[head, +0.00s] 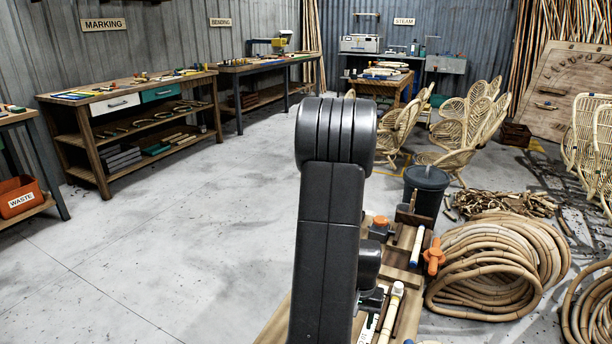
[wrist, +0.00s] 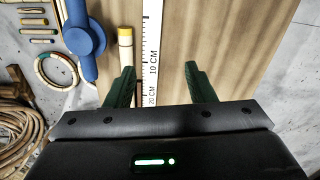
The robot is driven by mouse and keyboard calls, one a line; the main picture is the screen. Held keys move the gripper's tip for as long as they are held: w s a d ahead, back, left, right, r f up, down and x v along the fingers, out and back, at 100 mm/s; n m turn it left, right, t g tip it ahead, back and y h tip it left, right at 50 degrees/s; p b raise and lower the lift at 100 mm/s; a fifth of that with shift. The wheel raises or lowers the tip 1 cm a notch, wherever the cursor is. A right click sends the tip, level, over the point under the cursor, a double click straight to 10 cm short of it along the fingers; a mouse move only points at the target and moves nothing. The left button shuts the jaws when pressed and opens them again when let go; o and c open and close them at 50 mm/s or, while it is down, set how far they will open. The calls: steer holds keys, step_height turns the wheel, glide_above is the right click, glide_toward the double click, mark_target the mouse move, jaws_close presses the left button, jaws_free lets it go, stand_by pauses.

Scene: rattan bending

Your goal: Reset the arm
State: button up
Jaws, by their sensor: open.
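My gripper (wrist: 159,68) shows in the wrist view with its two dark green fingers spread apart and nothing between their tips except the view of the board behind. A wooden board (wrist: 240,40) with a white centimetre ruler (wrist: 151,45) lies beyond the fingers. A pale rod with a yellow end (wrist: 125,45) lies just left of the ruler, apart from the fingers. In the head view my arm rises in the middle and hides part of the work surface (head: 272,328); I cannot make out the gripper clearly there.
A blue clamp-like part (wrist: 84,40) and a striped ring (wrist: 56,70) are left of the board. An orange clamp (head: 433,256), a rattan coil (head: 495,265) and a dark bucket (head: 426,190) stand right of my arm. The floor (head: 190,215) at left is clear.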

steer(key=w+a+r+n+p, duration=0.1)
steer(key=w+a+r+p, duration=0.3)
steer(key=p, duration=0.5)
steer(key=w+a+r+n+p, duration=0.2)
steer(key=w+a+r+p, duration=0.3)
steer(key=a+r+p, duration=0.3)
steer(key=shift+a+r+p, duration=0.2)
steer(key=shift+r+p, duration=0.2)
steer(key=shift+r, duration=1)
